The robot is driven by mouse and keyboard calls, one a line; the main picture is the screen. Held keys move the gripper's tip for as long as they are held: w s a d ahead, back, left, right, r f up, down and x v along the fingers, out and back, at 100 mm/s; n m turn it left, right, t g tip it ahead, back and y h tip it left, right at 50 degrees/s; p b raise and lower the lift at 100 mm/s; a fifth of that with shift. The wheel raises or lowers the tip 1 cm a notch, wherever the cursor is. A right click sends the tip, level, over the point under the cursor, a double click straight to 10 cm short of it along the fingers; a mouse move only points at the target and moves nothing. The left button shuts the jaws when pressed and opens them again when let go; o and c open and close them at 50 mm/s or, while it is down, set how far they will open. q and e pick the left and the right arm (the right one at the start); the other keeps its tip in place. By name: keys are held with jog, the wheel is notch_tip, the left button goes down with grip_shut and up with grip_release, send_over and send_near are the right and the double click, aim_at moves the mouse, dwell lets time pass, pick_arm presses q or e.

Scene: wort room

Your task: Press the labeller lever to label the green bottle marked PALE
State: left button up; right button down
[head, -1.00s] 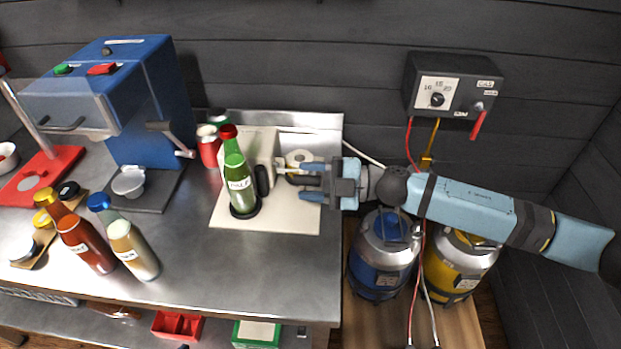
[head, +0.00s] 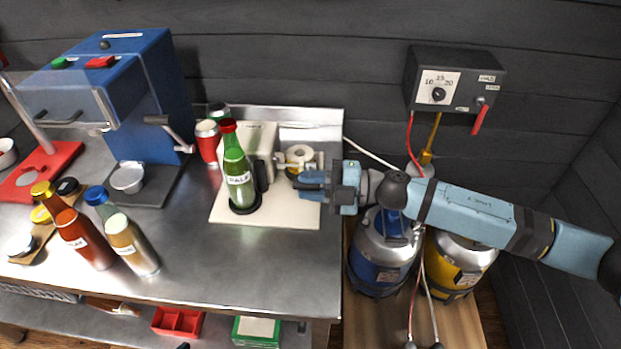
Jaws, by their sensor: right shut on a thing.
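The green bottle (head: 236,165) with a red cap and a PALE label stands upright on the round black stand of the labeller. The labeller is a cream housing (head: 262,138) on a cream base plate (head: 285,218), with a label roll (head: 300,153) on its right. My right gripper (head: 308,184) is at the right side of the labeller, low over the plate and right of the bottle, apart from it. Its fingers are shut on the labeller lever, which they mostly hide. My left gripper is not in view.
A brown-red bottle (head: 82,238) and a blue-capped bottle (head: 130,244) stand at the table's front left. A blue machine (head: 150,95) stands behind them. The steel table (head: 225,262) is clear in front. Kegs (head: 380,250) stand right of it.

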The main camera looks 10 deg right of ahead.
jog(key=f+n+b, duration=0.1)
jog(key=f+n, duration=0.1)
jog(key=s+f+n+b, duration=0.1)
jog(key=f+n+b, duration=0.1)
jog(key=f, duration=0.1)
jog(key=shift+s+a+f+n, duration=0.1)
jog(key=shift+n, duration=0.3)
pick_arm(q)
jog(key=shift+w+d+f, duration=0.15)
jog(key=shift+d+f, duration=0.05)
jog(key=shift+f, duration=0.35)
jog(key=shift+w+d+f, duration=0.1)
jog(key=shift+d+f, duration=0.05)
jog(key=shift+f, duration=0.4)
pick_arm(e)
jog(key=shift+f, duration=0.5)
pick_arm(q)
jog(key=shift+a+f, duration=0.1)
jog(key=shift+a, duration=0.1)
pick_arm(e)
jog(key=c, duration=1)
grip_release()
jog(key=shift+o, duration=0.2)
